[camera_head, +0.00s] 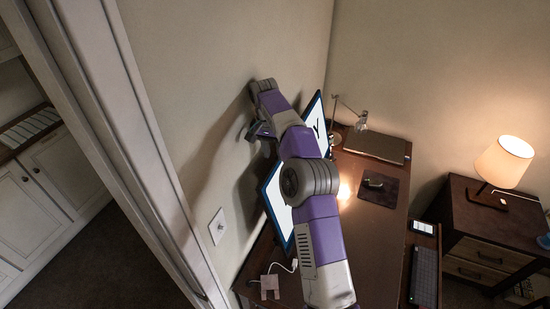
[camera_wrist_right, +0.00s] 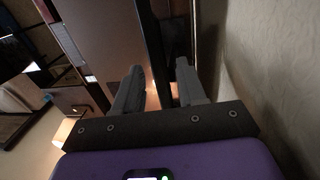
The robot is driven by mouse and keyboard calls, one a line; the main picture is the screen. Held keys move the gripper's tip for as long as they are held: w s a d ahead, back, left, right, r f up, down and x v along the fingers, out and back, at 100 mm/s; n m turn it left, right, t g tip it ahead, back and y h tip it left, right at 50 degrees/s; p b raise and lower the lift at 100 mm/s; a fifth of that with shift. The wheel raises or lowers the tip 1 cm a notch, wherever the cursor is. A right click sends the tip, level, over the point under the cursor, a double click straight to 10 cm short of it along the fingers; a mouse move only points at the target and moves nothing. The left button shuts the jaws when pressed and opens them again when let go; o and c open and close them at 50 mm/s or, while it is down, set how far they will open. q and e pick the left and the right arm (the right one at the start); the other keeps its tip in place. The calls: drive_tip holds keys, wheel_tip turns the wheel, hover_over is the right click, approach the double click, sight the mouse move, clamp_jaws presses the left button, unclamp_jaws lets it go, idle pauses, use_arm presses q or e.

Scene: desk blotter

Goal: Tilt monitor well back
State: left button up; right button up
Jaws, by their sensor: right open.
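The monitor (camera_head: 274,207) stands on the desk close to the wall, with a blue frame and a bright white screen. My right arm crosses in front of it and hides its middle; another part of the screen shows beyond the arm. My right gripper (camera_head: 260,131) is beside the monitor's upper side, near the wall. In the right wrist view the gripper (camera_wrist_right: 160,88) is open, and a dark upright edge, apparently the monitor's (camera_wrist_right: 152,45), lies between its fingers. I cannot tell whether either finger touches it. My left gripper is not in view.
The brown desk (camera_head: 375,240) holds a desk lamp (camera_head: 361,122), a closed laptop (camera_head: 375,146) and a mouse (camera_head: 373,183) on a dark mat. A keyboard (camera_head: 425,275) and a phone (camera_head: 423,227) lie at right. The wall (camera_head: 215,110) is close behind the gripper. A lit lamp (camera_head: 504,161) stands on a nightstand.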

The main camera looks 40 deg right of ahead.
drive_tip(key=shift+r, duration=0.3)
drive_tip(key=shift+d, duration=0.1)
drive_tip(key=shift+c, duration=0.9)
drive_tip(key=d+t, duration=0.1)
drive_tip(key=d, duration=0.1)
drive_tip(key=d+r+t+b, duration=0.1)
drive_tip(key=d, duration=0.2)
drive_tip(key=d+r+t, duration=0.1)
drive_tip(key=d, duration=0.1)
drive_tip(key=shift+s+d+r+n+y+b, duration=0.2)
drive_tip(key=shift+s+n+y+b, duration=0.1)
drive_tip(key=shift+s+y+b, duration=0.1)
clamp_jaws()
drive_tip(key=s+d+r+t+b, duration=0.1)
drive_tip(key=s+d+r+t, duration=0.2)
drive_tip(key=d+r+t, duration=0.5)
drive_tip(key=w+f+g+p, duration=0.1)
drive_tip(key=w+f+g, duration=0.2)
drive_tip(key=w+f, duration=0.6)
drive_tip(key=shift+d+f+h, duration=0.2)
drive_tip(key=shift+f+h, duration=0.2)
drive_tip(key=shift+f, duration=0.85)
